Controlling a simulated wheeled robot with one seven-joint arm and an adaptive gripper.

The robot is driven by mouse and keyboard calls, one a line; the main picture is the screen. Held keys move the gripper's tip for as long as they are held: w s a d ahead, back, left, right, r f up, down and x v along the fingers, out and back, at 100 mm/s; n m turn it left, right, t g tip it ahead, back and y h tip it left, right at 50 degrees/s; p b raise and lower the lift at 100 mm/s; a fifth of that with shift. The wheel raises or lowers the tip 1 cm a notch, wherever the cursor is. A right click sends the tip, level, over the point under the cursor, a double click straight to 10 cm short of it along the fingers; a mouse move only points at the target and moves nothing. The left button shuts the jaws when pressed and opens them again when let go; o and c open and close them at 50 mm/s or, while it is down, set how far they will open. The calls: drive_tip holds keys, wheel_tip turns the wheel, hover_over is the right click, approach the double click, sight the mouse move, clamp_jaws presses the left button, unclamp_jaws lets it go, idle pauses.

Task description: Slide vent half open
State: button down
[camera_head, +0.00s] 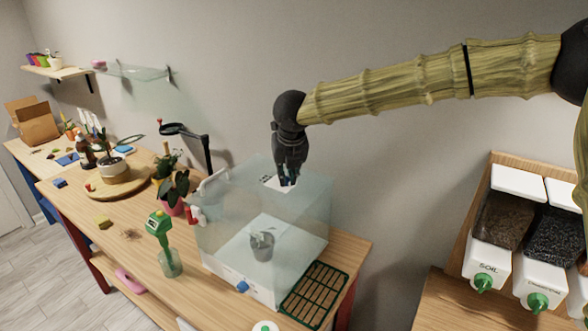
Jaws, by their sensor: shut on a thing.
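A clear box with a white base (237,279) stands on the wooden bench. A small pot with a plant (262,244) sits inside it. A small white vent plate (277,184) with dark slots lies on the box's top, toward the back. My gripper (288,180) reaches down from above onto the vent. It is shut on a small dark part at the vent, which the fingers mostly hide. How far the vent is slid cannot be told from this view.
A green grid tray (314,294) lies right of the box. A green-topped meter in a glass (163,240) and potted plants (173,190) stand to its left. A black-armed lamp (190,135) rises behind. Soil dispensers (487,257) stand at the right.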

drive_tip(key=shift+a+f, duration=0.2)
drive_tip(key=shift+f, duration=0.25)
drive_tip(key=c, duration=1.8)
unclamp_jaws()
drive_tip(key=shift+w+a, duration=0.1)
drive_tip(key=o, duration=0.5)
drive_tip(key=shift+w+f, duration=0.1)
drive_tip(key=shift+w, duration=0.1)
drive_tip(key=shift+c, duration=0.2)
drive_tip(key=shift+v, duration=0.75)
drive_tip(key=v, duration=1.1)
drive_tip(key=shift+w, duration=0.1)
